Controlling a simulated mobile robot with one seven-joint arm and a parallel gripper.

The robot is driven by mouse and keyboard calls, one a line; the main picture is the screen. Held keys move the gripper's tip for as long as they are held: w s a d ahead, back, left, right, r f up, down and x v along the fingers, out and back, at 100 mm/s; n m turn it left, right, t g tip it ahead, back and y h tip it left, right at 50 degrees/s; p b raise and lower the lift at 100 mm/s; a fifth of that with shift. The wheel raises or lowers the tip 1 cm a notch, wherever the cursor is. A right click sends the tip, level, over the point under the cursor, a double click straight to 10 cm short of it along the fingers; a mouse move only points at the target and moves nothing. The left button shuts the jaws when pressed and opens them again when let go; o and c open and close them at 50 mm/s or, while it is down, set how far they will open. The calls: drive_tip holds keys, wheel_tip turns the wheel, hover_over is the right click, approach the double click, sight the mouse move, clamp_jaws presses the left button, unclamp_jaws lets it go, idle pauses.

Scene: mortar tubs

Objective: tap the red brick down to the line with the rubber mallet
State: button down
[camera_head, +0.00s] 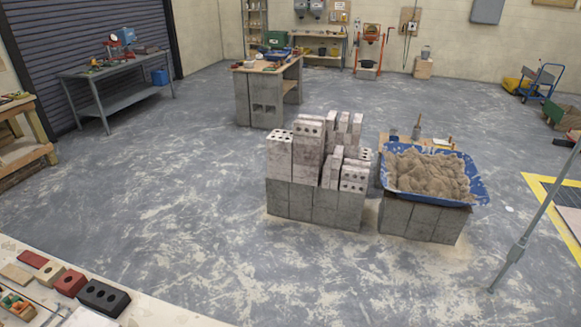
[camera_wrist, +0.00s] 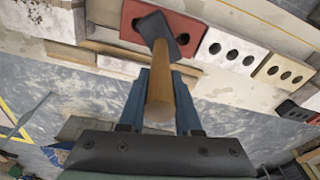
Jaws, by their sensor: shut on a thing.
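In the wrist view, my gripper (camera_wrist: 160,82) is shut on the wooden handle of the rubber mallet (camera_wrist: 160,58). The mallet's dark head lies in front of the red brick (camera_wrist: 131,25), covering part of its middle. I cannot tell whether the head touches the brick. The red brick has dark holes and stands in a row beside a white brick (camera_wrist: 230,52) with holes. The line cannot be made out clearly. My gripper does not show in the head view.
In the wrist view, a cream brick (camera_wrist: 283,70) stands right of the white one, and a thin wooden strip (camera_wrist: 110,50) runs below the red brick. In the head view, stacked blocks (camera_head: 313,150) and a blue sand tub (camera_head: 482,186) stand mid-floor. Open floor lies left.

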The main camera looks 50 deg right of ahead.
wheel_tip(320, 180, down, 4)
drive_tip(key=b, duration=0.2)
drive_tip(key=shift+w+d+f+b, duration=0.1)
drive_tip(key=shift+f+b, duration=0.1)
drive_tip(key=shift+b, duration=0.1)
drive_tip(key=shift+r+p, duration=0.65)
drive_tip(key=shift+r, duration=0.1)
wheel_tip(320, 180, up, 4)
drive_tip(key=p, duration=0.4)
drive_tip(key=shift+f, duration=0.1)
